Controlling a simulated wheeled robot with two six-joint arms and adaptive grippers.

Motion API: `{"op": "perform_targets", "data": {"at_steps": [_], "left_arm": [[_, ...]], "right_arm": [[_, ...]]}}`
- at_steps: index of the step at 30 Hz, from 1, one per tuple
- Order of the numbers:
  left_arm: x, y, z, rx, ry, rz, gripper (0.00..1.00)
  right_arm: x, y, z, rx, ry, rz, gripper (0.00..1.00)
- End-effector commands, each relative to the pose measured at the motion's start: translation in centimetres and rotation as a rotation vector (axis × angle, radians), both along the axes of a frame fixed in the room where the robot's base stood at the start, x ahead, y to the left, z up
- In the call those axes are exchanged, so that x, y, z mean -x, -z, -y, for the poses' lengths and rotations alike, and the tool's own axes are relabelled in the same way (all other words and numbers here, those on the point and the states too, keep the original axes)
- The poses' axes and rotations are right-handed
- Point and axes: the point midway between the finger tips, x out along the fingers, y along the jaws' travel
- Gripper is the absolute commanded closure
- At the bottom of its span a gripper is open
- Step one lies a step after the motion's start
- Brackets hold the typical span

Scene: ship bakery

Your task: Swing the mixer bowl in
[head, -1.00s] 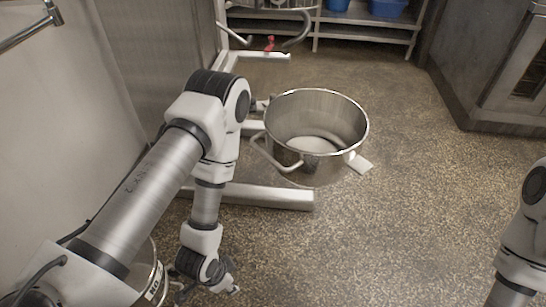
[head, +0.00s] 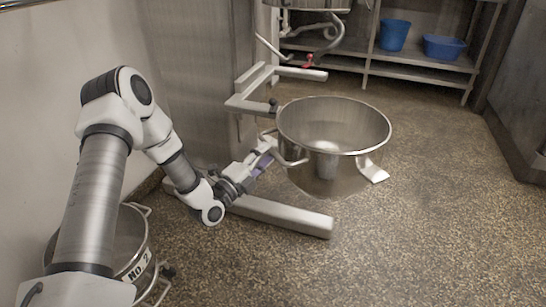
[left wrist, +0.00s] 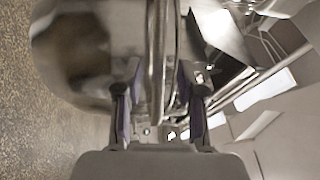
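The steel mixer bowl (head: 335,175) hangs in front of the mixer's column, out to the right on its support. A bent handle (head: 289,157) is on its left side and a flat white tab (head: 372,171) on its right. My left gripper (head: 265,153) is at the bowl's left side, close to the handle. In the left wrist view the two fingers (left wrist: 160,85) stand apart, with a steel bar (left wrist: 158,55) running between them and visible space on each side. Whether a finger touches the bar is unclear. My right gripper is out of view.
The mixer's base leg (head: 280,215) runs along the floor below the bowl. A second bowl marked "NO. 2" (head: 128,240) stands at the lower left by the wall. A steel shelf (head: 425,60) holds blue tubs (head: 394,35). Speckled floor at right is clear.

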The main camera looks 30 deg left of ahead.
Motion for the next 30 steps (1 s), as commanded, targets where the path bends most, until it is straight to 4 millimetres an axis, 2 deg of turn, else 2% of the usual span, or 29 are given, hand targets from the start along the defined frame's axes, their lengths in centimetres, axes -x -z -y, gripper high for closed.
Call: {"op": "perform_targets", "data": {"at_steps": [1,6,14,15,17,18,30], "left_arm": [[-1.0,0.2,0.2,-0.004,0.003,0.004,0.61],[-3.1,-0.4,0.4,-0.001,0.001,0.0,0.61],[-3.4,-0.6,0.4,0.001,-0.001,-0.002,0.61],[-3.4,-0.6,0.4,0.001,-0.001,-0.002,0.75],[-3.4,-0.5,0.4,0.001,-0.001,-0.002,0.97],[-3.4,-0.5,0.4,0.001,-0.001,-0.002,1.0],[-3.9,-0.4,0.9,0.0,-0.011,-0.002,1.0]], "right_arm": [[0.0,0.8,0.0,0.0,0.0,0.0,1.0],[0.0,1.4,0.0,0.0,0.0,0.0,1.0],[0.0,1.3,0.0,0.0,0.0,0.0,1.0],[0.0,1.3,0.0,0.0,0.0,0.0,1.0],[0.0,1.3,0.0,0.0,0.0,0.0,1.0],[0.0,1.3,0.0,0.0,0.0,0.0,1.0],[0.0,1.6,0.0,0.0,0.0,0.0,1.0]]}}
